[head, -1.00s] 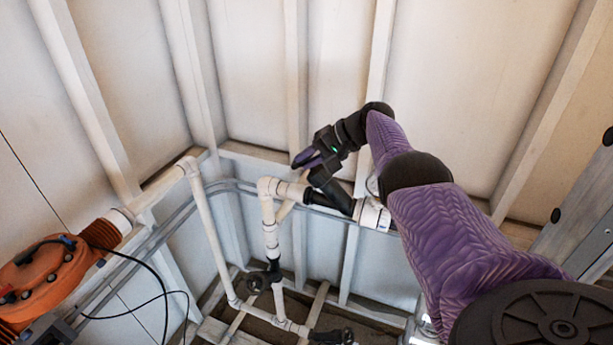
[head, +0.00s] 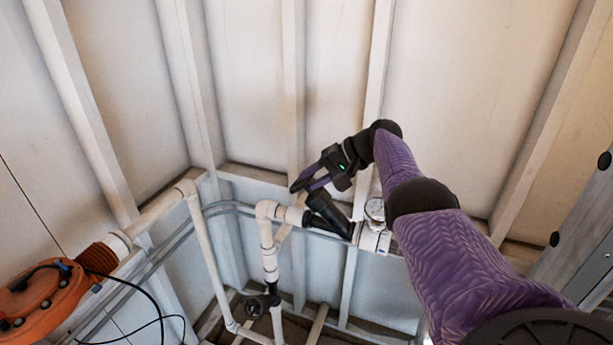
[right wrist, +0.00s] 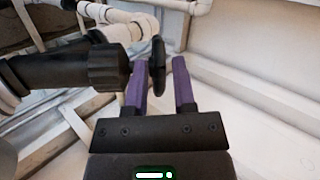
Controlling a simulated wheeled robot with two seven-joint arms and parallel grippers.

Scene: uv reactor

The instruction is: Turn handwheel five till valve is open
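In the right wrist view a black handwheel (right wrist: 158,66), seen nearly edge-on, is on the stem of a black valve body (right wrist: 80,75). The two purple fingers of my right gripper (right wrist: 160,84) stand apart, one on each side of the wheel's rim. Gaps show between rim and fingers, so it is open around the rim. In the head view the right gripper (head: 306,182) is just above the black valve (head: 328,214), which sits on a white pipe. The wheel is hard to make out there. I see no number on it. My left gripper is out of view.
White pipes (head: 203,245) run along the corner walls, with another black valve (head: 258,303) lower down. A round gauge (head: 375,209) sits close to my right forearm. An orange machine (head: 45,298) with cables stands at the left.

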